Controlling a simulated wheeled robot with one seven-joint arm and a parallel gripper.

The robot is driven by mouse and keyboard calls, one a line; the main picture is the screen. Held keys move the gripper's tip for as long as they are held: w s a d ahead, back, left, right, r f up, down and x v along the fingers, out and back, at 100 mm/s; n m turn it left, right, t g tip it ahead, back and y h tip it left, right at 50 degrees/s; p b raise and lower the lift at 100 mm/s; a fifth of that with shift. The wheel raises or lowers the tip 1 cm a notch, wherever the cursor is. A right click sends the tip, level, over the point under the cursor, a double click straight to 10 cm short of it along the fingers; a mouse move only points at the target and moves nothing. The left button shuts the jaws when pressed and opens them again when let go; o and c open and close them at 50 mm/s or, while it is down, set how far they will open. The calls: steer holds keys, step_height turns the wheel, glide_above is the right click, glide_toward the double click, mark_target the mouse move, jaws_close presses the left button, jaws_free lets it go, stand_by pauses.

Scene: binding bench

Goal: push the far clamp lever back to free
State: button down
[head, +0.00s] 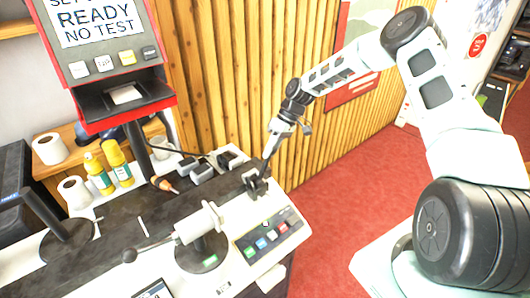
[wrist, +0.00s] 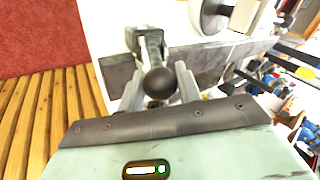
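The far clamp (head: 257,184) is a small dark block at the back right of the bench, partly covered by my gripper (head: 268,160) in the head view. In the wrist view the clamp (wrist: 150,42) is at the upper middle, and its lever ends in a round black knob (wrist: 158,84) pointing toward the camera. My gripper (wrist: 160,88) has its two grey fingers apart, one on each side of the knob. I cannot tell whether either finger touches it. The lever's shaft is mostly hidden behind the knob.
A white roller-like fixture (head: 200,222) with a black-knobbed lever (head: 130,255) stands left of the far clamp. A panel of coloured buttons (head: 268,238) lies in front. Yellow bottles (head: 118,165) and a red-framed display (head: 108,60) stand at left. Red floor (head: 335,220) is clear at right.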

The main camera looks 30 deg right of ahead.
steer(key=shift+w+d+f+y+b, duration=0.65)
steer(key=shift+d+f+y+b, duration=0.25)
steer(key=shift+b, duration=0.3)
steer(key=c, duration=2)
jaws_free()
steer(key=shift+w+r, duration=0.15)
steer(key=shift+r, duration=0.15)
steer(key=o, duration=1)
steer(key=shift+r, duration=0.1)
steer(key=shift+p, duration=0.3)
steer(key=shift+d, duration=0.1)
steer(key=b+v, duration=0.5)
steer(key=v, duration=1.2)
steer(key=shift+d+b, duration=0.1)
steer(key=shift+b, duration=0.2)
